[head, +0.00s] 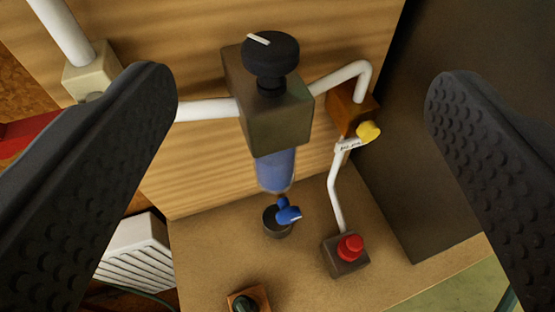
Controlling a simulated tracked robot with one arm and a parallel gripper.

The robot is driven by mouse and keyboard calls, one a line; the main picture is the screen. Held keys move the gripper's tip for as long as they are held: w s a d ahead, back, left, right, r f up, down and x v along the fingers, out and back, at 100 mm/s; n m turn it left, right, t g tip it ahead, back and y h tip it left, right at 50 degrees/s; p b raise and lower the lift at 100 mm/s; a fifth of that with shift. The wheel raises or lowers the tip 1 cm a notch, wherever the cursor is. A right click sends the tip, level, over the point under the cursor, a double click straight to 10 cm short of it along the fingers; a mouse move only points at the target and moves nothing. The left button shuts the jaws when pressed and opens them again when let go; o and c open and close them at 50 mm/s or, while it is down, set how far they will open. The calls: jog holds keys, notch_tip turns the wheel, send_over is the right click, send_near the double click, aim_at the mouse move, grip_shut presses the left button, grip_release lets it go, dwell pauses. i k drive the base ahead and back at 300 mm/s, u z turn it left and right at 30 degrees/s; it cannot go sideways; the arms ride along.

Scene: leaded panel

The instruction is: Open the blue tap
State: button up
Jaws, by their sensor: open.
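The blue tap (289,211) is a small blue handle on a dark round base (277,222), on the tan board low in the middle of the head view. It sits below a translucent blue cylinder (276,170) that hangs under a dark box with a black knob (270,60). My gripper (304,95) is open, with one dark studded finger at the left and one at the right of the view. Nothing is between the fingertips at close range. The blue tap lies beyond the fingers, apart from both.
A red button (350,247) on a dark box stands right of the tap. A white vented box (137,254) is at left; a dark panel (420,150) stands at right.

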aim_at(288, 214)
jog(key=u, duration=0.05)
jog(key=k, duration=1.1)
jog(key=z, duration=0.55)
jog(key=i, duration=0.65)
jog(key=u, duration=0.1)
